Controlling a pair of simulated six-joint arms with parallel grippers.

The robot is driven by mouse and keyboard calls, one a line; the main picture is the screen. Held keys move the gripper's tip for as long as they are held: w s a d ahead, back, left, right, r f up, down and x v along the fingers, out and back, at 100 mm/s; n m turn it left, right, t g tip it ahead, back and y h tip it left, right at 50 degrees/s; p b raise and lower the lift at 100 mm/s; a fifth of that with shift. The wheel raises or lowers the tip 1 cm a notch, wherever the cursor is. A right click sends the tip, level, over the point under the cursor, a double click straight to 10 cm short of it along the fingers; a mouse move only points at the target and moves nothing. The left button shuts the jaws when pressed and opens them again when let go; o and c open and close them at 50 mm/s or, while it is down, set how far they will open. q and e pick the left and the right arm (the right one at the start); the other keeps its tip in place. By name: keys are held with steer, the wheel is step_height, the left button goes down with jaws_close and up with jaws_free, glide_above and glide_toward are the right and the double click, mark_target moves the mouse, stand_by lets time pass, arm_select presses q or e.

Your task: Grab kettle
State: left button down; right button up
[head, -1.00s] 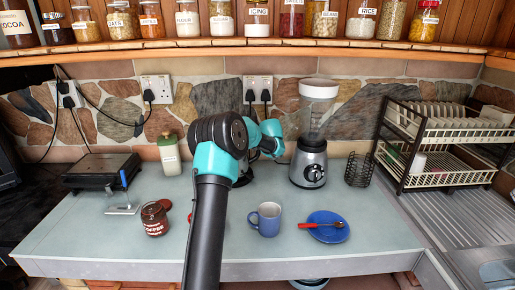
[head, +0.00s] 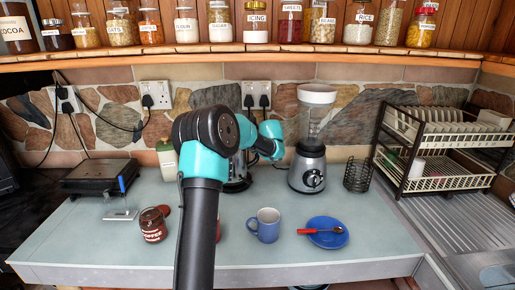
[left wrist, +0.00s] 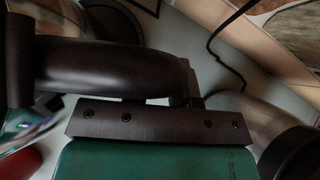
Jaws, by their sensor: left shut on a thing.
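The kettle (head: 238,170) stands at the back middle of the counter, left of the blender. My left arm hides most of it, leaving only a strip of shiny body and dark base visible. My left arm reaches up from the bottom middle and bends toward the kettle; its fingertips are hidden in the head view. In the left wrist view my left gripper (left wrist: 190,95) is close up, shut at a thick dark curved bar (left wrist: 110,70) that looks like the kettle's handle. My right gripper is not in view.
A blender (head: 308,165) stands just right of the kettle, with a wire holder (head: 357,175) beyond. A blue mug (head: 265,226), a blue plate (head: 327,240) with a red-handled spoon and a coffee jar (head: 152,228) stand nearer. A dish rack (head: 440,165) is at right. Shelf overhead.

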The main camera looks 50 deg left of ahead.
arm_select(q)
steer(key=s+d+r, duration=0.1)
steer(key=s+d, duration=0.6)
steer(key=d, duration=0.1)
steer(key=shift+s+d+r, duration=0.15)
steer(key=shift+s+d, duration=0.15)
stand_by(0.4)
stand_by(0.7)
